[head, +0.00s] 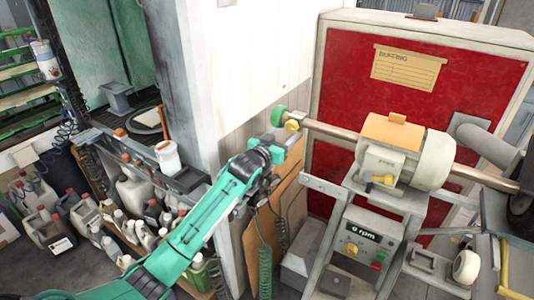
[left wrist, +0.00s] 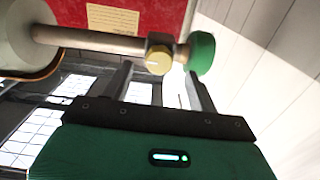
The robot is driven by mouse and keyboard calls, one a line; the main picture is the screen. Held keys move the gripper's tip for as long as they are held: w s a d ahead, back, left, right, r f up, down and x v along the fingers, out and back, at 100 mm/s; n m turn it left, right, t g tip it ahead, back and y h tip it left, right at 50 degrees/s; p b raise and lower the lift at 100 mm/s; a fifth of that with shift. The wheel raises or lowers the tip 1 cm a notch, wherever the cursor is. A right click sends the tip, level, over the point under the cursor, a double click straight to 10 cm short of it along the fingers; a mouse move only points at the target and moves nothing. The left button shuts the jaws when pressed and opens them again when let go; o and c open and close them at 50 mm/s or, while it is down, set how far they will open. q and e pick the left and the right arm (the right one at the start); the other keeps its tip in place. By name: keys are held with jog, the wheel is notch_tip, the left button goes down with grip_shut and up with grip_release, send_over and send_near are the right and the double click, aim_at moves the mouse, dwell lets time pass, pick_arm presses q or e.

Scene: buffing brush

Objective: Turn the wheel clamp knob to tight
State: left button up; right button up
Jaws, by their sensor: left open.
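The wheel clamp knob looks to be the yellow knob (head: 292,126) near the left end of the machine's shaft (head: 335,134). In the left wrist view the yellow knob (left wrist: 158,60) sits just beyond and between the fingertips, beside a green end piece (left wrist: 201,54). My left gripper (head: 284,140) is at the shaft end, just below the knob. Its two fingers are apart in the left wrist view (left wrist: 160,75), with nothing clearly held between them. Whether a finger touches the knob cannot be told. My right gripper is in neither view.
The buffing machine (head: 405,160) stands before a red panel (head: 345,80), with a control box (head: 365,245) below it. A white wall (head: 250,60) rises behind my left gripper. Several jugs and bottles (head: 90,215) crowd the lower left.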

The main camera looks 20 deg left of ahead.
pick_arm(q)
jog(key=s+a+b, duration=0.1)
jog(key=s+b, duration=0.1)
jog(key=s, duration=0.7)
jog(key=shift+a, duration=0.25)
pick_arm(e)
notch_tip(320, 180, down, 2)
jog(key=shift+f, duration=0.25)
pick_arm(q)
jog(key=shift+f, duration=0.1)
